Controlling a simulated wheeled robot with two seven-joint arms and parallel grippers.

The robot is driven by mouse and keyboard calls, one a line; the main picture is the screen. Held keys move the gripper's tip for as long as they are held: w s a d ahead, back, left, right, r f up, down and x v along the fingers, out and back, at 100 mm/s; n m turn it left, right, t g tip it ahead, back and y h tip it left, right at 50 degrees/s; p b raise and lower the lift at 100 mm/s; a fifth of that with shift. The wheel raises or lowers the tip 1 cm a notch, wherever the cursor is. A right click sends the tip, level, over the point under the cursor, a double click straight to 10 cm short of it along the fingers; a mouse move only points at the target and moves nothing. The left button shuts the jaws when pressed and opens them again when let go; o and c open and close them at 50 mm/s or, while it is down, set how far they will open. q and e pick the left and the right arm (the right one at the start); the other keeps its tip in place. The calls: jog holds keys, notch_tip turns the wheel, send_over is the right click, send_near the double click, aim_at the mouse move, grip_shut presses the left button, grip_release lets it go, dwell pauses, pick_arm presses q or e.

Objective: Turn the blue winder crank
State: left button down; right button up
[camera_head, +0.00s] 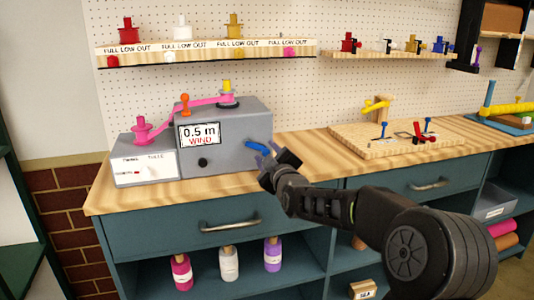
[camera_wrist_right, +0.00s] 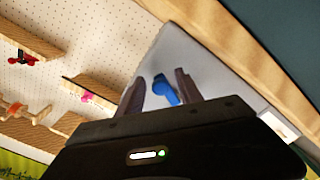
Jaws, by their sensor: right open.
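The blue winder crank (camera_head: 258,147) sticks out from the right side of the grey winder box (camera_head: 228,158), which stands on the wooden counter. My right gripper (camera_head: 272,157) is at the crank, just in front of and beside it. In the right wrist view the blue crank (camera_wrist_right: 166,90) shows between the two open fingers of my right gripper (camera_wrist_right: 160,90). I cannot tell whether a finger touches it. My left gripper is not in view.
A pink ribbon runs from a pink spool (camera_head: 142,132) to the top of the winder. A wooden board (camera_head: 385,143) with small tools lies to the right on the counter (camera_head: 315,146). Shelves with spools (camera_head: 205,52) hang above. Counter between winder and board is clear.

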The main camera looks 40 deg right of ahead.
jog(key=shift+w, duration=0.25)
grip_shut()
dwell(0.3)
